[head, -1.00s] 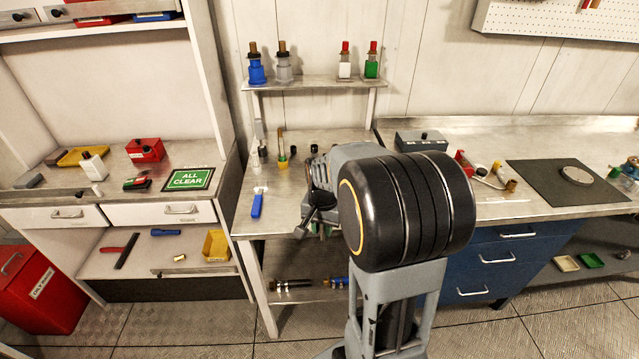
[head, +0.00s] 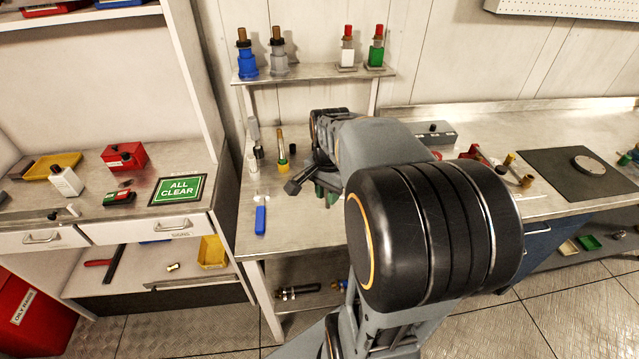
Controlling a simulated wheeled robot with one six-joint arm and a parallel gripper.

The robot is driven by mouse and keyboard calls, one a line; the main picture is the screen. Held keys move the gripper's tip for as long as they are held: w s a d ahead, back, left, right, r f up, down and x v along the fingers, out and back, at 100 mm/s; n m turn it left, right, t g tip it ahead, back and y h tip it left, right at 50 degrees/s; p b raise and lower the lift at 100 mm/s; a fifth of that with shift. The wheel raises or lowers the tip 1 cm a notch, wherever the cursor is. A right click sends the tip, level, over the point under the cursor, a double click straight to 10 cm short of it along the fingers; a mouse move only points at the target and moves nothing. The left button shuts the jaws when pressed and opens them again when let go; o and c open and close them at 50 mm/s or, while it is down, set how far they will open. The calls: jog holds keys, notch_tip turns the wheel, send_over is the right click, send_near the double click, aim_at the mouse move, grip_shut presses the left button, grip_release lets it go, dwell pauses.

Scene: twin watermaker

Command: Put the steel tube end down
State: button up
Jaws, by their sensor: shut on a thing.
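My gripper (head: 325,190) is over the middle bench, largely hidden behind my own wrist and forearm. Green parts show at its lower end, but its fingertips are not clear. A dark grey rod with a thicker end (head: 294,186) sticks out to the left of the gripper and slants down. It looks like the steel tube, held tilted rather than upright. Its other end is hidden, and I cannot tell whether it touches the bench.
The steel bench top (head: 290,222) is clear in front. A blue-handled tool (head: 261,218) lies at its left. An upright yellow-based item (head: 282,150) and small dark pieces stand behind. A shelf (head: 310,73) with several coloured bottles is at the back.

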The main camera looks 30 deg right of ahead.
jog(key=w+d+f+p, duration=0.1)
jog(key=w+d+f, duration=0.1)
jog(key=w+f, duration=0.1)
jog(key=w+d+f+p, duration=0.1)
jog(key=w+d+f, duration=0.1)
jog(key=w+f, duration=0.1)
jog(key=w+d+f+p, duration=0.1)
jog(key=w+d+f, duration=0.1)
jog(key=w, duration=0.3)
jog(key=shift+w+f, duration=0.2)
jog(key=shift+f, duration=0.5)
notch_tip(320, 180, down, 3)
jog(key=shift+w+r+p, duration=0.1)
jog(key=shift+r+p, duration=0.05)
jog(key=shift+p, duration=0.55)
jog(key=shift+f, duration=0.25)
jog(key=shift+f, duration=0.15)
jog(key=shift+f, duration=0.1)
jog(key=o, duration=0.9)
